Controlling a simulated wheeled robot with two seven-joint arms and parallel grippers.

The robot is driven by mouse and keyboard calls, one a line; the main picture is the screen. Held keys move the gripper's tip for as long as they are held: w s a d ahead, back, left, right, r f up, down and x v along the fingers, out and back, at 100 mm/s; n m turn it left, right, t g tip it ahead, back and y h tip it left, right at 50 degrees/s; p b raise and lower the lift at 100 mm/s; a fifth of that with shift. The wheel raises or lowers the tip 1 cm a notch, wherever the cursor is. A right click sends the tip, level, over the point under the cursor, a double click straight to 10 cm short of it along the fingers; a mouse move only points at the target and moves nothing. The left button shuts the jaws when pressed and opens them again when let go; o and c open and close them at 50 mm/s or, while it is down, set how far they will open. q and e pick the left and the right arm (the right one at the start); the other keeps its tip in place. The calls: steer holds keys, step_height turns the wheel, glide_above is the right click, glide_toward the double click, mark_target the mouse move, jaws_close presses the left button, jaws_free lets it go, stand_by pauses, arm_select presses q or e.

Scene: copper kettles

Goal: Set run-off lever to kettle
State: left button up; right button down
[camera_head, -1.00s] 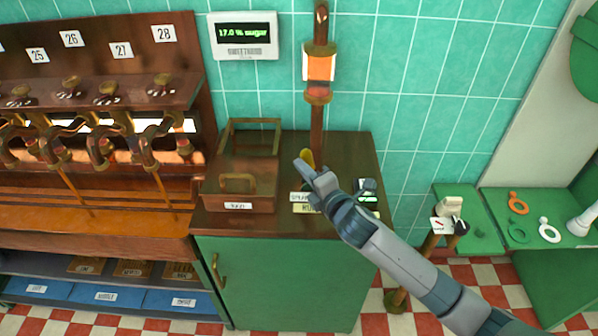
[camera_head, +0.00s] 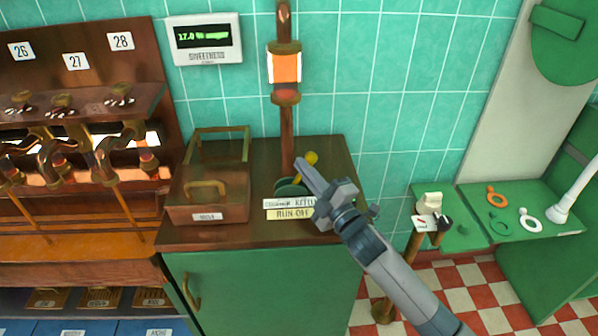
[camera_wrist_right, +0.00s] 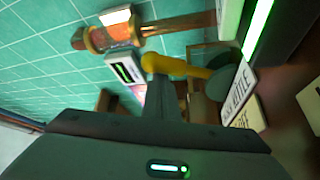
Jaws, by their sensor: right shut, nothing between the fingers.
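The run-off lever has a yellow knob (camera_head: 311,158) and stands on a dark green round base (camera_head: 288,187) on top of the green cabinet. Two plates sit in front of it, a white one reading KETTLE (camera_head: 289,204) and a yellowish RUN OFF plate (camera_head: 289,214). My right gripper (camera_head: 302,164) is shut and empty, its tip close beside the knob. In the right wrist view the yellow lever (camera_wrist_right: 180,66) lies just beyond the fingers (camera_wrist_right: 170,98); I cannot tell whether they touch. Which plate the lever points to is unclear. My left gripper is not in view.
A copper pipe with a glowing sight glass (camera_head: 285,66) rises behind the lever. A brown wooden box (camera_head: 207,214) stands left of it, and a sweetness display (camera_head: 206,40) reads 17.0 %. Numbered taps (camera_head: 122,92) line the left; a green bench with rings (camera_head: 470,228) is right.

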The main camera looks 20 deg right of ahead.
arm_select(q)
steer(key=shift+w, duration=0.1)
arm_select(e)
steer(key=shift+s+d+f, duration=0.1)
steer(key=shift+d+f, duration=0.05)
steer(key=shift+d, duration=0.05)
stand_by(0.4)
steer(key=shift+s+d+f, duration=0.15)
steer(key=shift+s+f, duration=0.05)
steer(key=shift+s, duration=0.25)
steer(key=b+v, duration=0.1)
steer(key=v, duration=0.4)
steer(key=shift+s+d, duration=0.1)
arm_select(q)
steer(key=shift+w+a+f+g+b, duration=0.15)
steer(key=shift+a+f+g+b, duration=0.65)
steer(key=shift+b, duration=0.55)
arm_select(e)
steer(key=v, duration=1.1)
steer(key=shift+a+r, duration=0.2)
steer(key=shift+a, duration=0.05)
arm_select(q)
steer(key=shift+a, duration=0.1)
arm_select(e)
steer(key=shift+s, duration=0.1)
